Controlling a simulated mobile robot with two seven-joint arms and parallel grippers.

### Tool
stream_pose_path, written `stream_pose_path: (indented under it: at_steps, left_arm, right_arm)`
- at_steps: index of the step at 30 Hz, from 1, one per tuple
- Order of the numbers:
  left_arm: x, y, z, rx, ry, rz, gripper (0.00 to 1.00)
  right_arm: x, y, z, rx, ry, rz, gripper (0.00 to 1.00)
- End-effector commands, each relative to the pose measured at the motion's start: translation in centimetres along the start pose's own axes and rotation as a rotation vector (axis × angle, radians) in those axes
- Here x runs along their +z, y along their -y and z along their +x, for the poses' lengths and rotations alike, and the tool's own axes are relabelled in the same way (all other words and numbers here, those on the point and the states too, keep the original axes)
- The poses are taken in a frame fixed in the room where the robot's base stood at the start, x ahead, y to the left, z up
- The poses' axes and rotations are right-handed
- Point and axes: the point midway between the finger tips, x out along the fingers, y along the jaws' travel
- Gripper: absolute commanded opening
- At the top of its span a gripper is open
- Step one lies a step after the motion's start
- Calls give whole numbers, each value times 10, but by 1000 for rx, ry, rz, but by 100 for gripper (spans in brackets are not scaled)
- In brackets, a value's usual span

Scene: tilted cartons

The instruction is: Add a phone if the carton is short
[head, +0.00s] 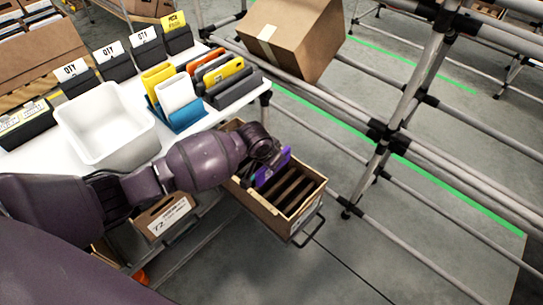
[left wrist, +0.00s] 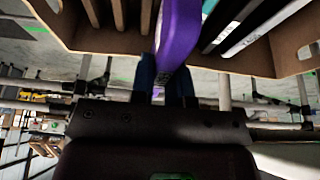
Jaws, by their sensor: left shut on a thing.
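My left gripper (head: 264,157) is shut on a purple phone (head: 273,167) over the slotted carton (head: 262,208). In the left wrist view, the phone (left wrist: 178,36) stands between the two blue-tipped fingers (left wrist: 167,80), its far end at the dividers of the carton (left wrist: 90,42). I cannot tell how deep it sits in a slot. The slots towards the near end look empty. Dark, light-edged items (left wrist: 243,25) show on the other side of the phone. My arm hides the carton's far left part. My right gripper is not in view.
A white table (head: 222,112) holds a white bin (head: 137,137), blue, white and yellow phones (head: 175,95) and dark holders with QTY cards (head: 112,62). Another carton (head: 165,216) sits below the table. Metal rack rails and a tilted cardboard box (head: 300,40) stand behind.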

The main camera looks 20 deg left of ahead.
Motion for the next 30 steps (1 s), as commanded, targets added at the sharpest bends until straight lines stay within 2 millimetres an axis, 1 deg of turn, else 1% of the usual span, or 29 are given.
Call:
stream_pose_path:
  at_steps: [1,3,12,17,21,30]
  left_arm:
    - [4,0,7,2,5,-1,0]
    - [6,0,10,2,5,-1,0]
    - [12,0,26,2,5,-1,0]
    - [16,0,34,1,5,-1,0]
    - [16,0,39,1,1,-1,0]
    - [23,0,54,1,2,-1,0]
  right_arm:
    - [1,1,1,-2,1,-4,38]
    - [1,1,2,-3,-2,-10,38]
    - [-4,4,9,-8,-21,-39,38]
    - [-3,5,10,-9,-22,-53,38]
    - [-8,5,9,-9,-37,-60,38]
    - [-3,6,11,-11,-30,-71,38]
